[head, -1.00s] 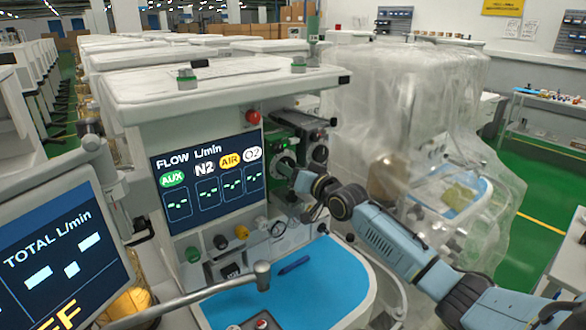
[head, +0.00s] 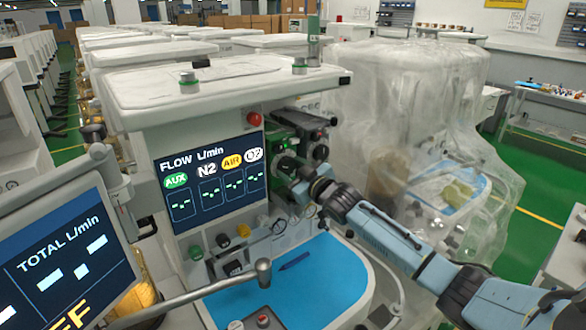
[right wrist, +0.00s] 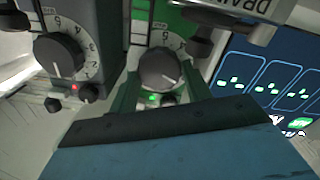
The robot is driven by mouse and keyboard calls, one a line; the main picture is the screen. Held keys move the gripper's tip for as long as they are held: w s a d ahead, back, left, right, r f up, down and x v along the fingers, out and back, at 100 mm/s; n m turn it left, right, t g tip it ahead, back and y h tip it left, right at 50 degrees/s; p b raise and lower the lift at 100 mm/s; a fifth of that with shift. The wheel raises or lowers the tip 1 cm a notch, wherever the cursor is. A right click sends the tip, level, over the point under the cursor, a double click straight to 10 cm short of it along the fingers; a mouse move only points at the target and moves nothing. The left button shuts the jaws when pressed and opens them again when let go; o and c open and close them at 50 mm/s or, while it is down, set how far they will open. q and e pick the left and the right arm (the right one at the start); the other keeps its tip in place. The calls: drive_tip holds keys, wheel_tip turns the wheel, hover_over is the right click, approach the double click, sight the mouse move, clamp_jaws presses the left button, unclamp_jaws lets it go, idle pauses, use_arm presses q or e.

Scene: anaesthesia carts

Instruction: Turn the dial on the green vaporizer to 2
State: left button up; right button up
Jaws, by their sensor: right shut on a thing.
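The green vaporizer (head: 284,122) stands on the machine right of the flow screen. In the right wrist view its green face (right wrist: 172,17) shows at the top, with a white scale above a round grey dial (right wrist: 160,68). My right gripper (head: 293,180) reaches in from the right at the dial. In the right wrist view my right gripper (right wrist: 158,78) has a finger on each side of the dial and is shut on it. I cannot read the dial's setting. My left gripper is not in view.
A darker vaporizer with its own dial (right wrist: 58,55) sits right beside the green one. The flow screen (head: 212,180) is on the other side. A blue work surface (head: 300,277) with a pen lies below. A plastic-draped machine (head: 400,110) stands to the right.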

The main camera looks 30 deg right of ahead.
drive_tip(key=shift+n, duration=0.5)
drive_tip(key=o, duration=1)
drive_tip(key=shift+c, duration=0.2)
drive_tip(key=s+b, duration=0.1)
drive_tip(key=s, duration=1.2)
drive_tip(key=shift+s+d, duration=0.2)
drive_tip(key=shift+d, duration=0.15)
drive_tip(key=shift+r, duration=0.1)
